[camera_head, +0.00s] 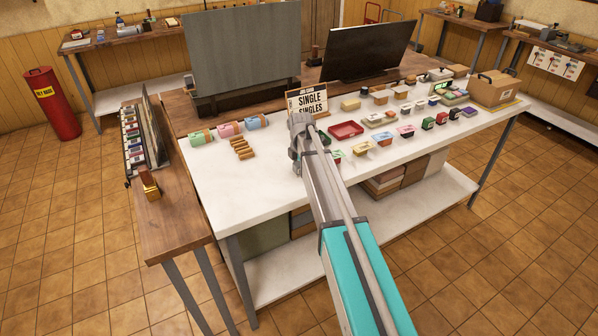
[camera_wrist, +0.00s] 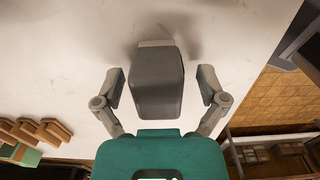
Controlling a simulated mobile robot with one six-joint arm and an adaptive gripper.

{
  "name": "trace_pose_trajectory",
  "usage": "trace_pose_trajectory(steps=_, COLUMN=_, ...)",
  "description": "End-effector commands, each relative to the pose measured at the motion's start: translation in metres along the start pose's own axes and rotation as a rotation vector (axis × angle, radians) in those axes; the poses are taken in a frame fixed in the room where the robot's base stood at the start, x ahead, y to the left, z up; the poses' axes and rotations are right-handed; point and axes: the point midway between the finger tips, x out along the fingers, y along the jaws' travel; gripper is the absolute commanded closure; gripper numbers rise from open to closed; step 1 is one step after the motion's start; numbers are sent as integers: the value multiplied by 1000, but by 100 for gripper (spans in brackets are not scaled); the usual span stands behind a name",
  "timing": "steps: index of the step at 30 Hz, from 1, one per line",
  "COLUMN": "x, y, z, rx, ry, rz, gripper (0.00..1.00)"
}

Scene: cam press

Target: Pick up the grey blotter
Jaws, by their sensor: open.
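In the wrist view a dark grey block with a paler strip at its far end, which looks like the grey blotter (camera_wrist: 157,85), shows between the two fingers of my gripper (camera_wrist: 160,87). The fingers are apart, with a gap on each side of the block. In the head view my gripper (camera_head: 298,140) is over the white table, in front of the sign. My arm and gripper hide what is under them there, so I cannot make out the blotter in that view.
The white table (camera_head: 225,185) is bare at its front left. Brown wooden pieces (camera_head: 242,148) lie left of my gripper; they also show in the wrist view (camera_wrist: 48,130). A sign (camera_head: 308,101) and red tray (camera_head: 346,130) stand close by. Several small coloured boxes lie to the right.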

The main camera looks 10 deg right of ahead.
Motion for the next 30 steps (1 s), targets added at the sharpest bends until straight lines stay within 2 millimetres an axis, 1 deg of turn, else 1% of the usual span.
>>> trace_pose_trajectory(steps=14, x=0, y=0, z=0, rx=0, ry=0, rz=0, gripper=9)
trace_pose_trajectory(steps=15, x=0, y=0, z=0, rx=0, ry=0, rz=0, gripper=12)
trace_pose_trajectory(steps=17, x=0, y=0, z=0, rx=0, ry=0, rz=0, gripper=23)
trace_pose_trajectory(steps=21, x=0, y=0, z=0, rx=0, ry=0, rz=0, gripper=49)
trace_pose_trajectory(steps=26, x=0, y=0, z=0, rx=0, ry=0, rz=0, gripper=79)
trace_pose_trajectory(steps=27, x=0, y=0, z=0, rx=1, ry=0, rz=0, gripper=87)
trace_pose_trajectory(steps=29, x=0, y=0, z=0, rx=1, ry=0, rz=0, gripper=98)
trace_pose_trajectory(steps=30, x=0, y=0, z=0, rx=1, ry=0, rz=0, gripper=100)
